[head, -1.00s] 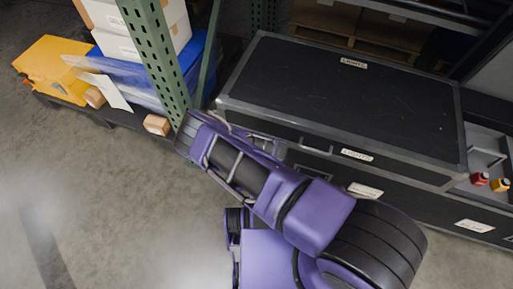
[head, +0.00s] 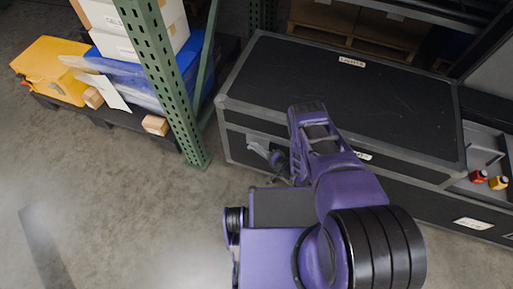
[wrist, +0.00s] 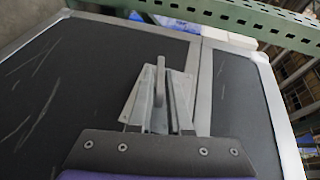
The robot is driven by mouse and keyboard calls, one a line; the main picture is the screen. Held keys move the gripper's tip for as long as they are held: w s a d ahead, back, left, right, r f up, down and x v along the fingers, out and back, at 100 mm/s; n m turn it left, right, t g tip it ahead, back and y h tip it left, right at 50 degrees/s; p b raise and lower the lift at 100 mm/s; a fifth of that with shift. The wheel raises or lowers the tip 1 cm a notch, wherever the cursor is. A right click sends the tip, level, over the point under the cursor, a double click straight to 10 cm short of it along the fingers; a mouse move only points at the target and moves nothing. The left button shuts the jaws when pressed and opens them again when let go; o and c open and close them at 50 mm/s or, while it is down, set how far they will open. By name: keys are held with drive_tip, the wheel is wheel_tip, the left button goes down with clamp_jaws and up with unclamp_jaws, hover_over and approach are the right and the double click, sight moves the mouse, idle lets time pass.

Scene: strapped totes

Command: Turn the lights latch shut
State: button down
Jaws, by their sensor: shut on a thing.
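The lights case (head: 350,105) is a large black case with grey metal edges and a LIGHTS label on its closed lid. In the wrist view its dark panel (wrist: 50,85) and a metal edge strip fill most of the picture. The grey metal lights latch (wrist: 160,90) has a narrow upright lever in the middle of its plate. My gripper (wrist: 158,122) is at the latch, shut on its lever; the exact finger contact is hard to see. In the head view my gripper (head: 268,153) is at the case's front left, partly hidden by my arm.
A green rack post (head: 165,85) stands left of the case. Beyond it are a yellow case (head: 50,70), white boxes and a blue bin. An open tray with red and yellow items (head: 479,177) is at the right. The floor at left is clear.

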drive_tip(key=shift+t+y, duration=0.4)
drive_tip(key=shift+a, duration=0.15)
drive_tip(key=c, duration=1)
unclamp_jaws()
drive_tip(key=shift+o, duration=0.2)
drive_tip(key=shift+d, duration=0.2)
